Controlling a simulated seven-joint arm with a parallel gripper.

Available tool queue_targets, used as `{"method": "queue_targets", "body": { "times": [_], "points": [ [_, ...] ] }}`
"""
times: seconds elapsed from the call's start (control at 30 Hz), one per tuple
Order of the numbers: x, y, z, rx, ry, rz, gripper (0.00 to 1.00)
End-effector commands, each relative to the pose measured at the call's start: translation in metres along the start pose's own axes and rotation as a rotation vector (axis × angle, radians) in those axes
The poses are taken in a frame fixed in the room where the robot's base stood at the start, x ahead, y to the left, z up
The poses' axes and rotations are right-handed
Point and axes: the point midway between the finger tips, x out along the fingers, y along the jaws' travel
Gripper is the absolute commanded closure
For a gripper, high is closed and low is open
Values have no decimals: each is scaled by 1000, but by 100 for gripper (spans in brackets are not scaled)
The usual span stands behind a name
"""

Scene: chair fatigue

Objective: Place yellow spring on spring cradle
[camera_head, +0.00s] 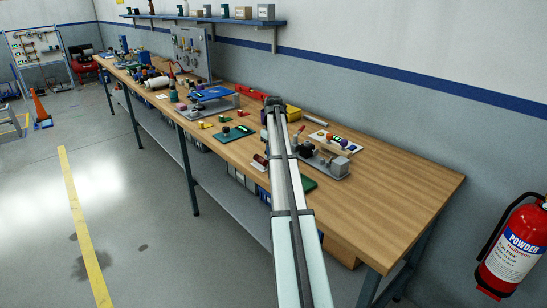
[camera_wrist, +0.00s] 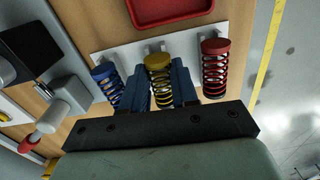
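In the wrist view the yellow spring (camera_wrist: 159,92), with a yellow cap, is between the two dark blue fingers of my gripper (camera_wrist: 160,97). The fingers sit close against its sides, shut on it. A blue spring (camera_wrist: 107,86) is to its left and a red spring (camera_wrist: 214,74) to its right, along a white rack (camera_wrist: 186,46). The yellow spring is in line with them at the rack; I cannot tell whether its lower end is lifted. In the head view my arm hides the gripper and springs. I cannot identify the spring cradle for certain.
A grey device (camera_head: 326,160) with dark and purple parts stands on the wooden bench (camera_head: 410,185), right of my arm. A red tray (camera_wrist: 170,10) lies beyond the rack in the wrist view. Several tools crowd the bench's far end; its near right end is clear.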

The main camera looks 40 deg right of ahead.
Motion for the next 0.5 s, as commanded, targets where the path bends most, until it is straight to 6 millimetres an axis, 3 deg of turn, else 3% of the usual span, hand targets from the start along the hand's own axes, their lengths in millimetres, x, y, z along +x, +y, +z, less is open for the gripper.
{"method": "queue_targets", "body": {
  "times": [0.27, 0.5],
  "points": [
    [0, 0, 0, 0, 0, 0, 100],
    [-1, 0, 0, 0, 0, 0, 100]
  ]
}}
